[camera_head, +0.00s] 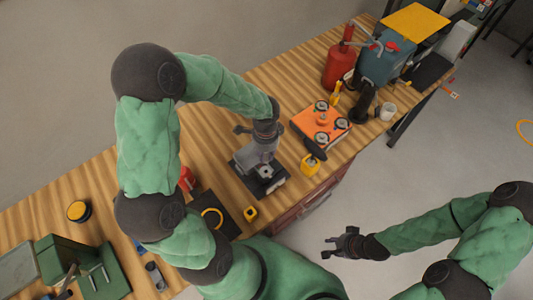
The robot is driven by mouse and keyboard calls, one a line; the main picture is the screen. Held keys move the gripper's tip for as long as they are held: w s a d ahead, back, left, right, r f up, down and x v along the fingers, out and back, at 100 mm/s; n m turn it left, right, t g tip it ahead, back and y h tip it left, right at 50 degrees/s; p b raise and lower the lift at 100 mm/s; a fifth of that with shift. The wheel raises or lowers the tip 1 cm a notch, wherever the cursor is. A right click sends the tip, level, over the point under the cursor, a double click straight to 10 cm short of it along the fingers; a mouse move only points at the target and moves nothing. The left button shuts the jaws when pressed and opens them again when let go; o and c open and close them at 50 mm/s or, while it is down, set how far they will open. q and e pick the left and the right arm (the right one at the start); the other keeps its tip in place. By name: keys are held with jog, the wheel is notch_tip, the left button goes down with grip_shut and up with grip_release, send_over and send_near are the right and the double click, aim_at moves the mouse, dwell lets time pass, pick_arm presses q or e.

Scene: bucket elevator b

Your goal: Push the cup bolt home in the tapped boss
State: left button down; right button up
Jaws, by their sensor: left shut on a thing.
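My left gripper (258,142) points down over a grey metal fixture (265,172) on a dark base plate (272,187), near the middle of the bench. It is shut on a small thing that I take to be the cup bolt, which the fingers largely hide. The tapped boss is not clearly told apart from the rest of the fixture, and I cannot tell how deep the bolt sits. My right gripper (330,247) is open and empty, off the bench's front edge.
An orange plate (309,118) with several round grey parts lies to the right of the fixture. A yellow block (310,165) and a black-and-yellow piece (250,213) are near the front edge. A red canister (338,68) and blue-grey machine (374,70) stand far right; a green vise (95,270) stands left.

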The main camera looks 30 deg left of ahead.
aim_at(266, 162)
pick_arm(q)
jog(key=shift+f, duration=0.15)
jog(key=shift+f+b, duration=2.4)
jog(key=shift+f, duration=0.35)
jog(key=shift+f+b, duration=1.4)
jog(key=shift+f, duration=0.4)
jog(key=c, duration=1.1)
grip_release()
jog(key=shift+o, duration=0.2)
notch_tip(266, 162, up, 12)
jog(key=shift+r, duration=0.1)
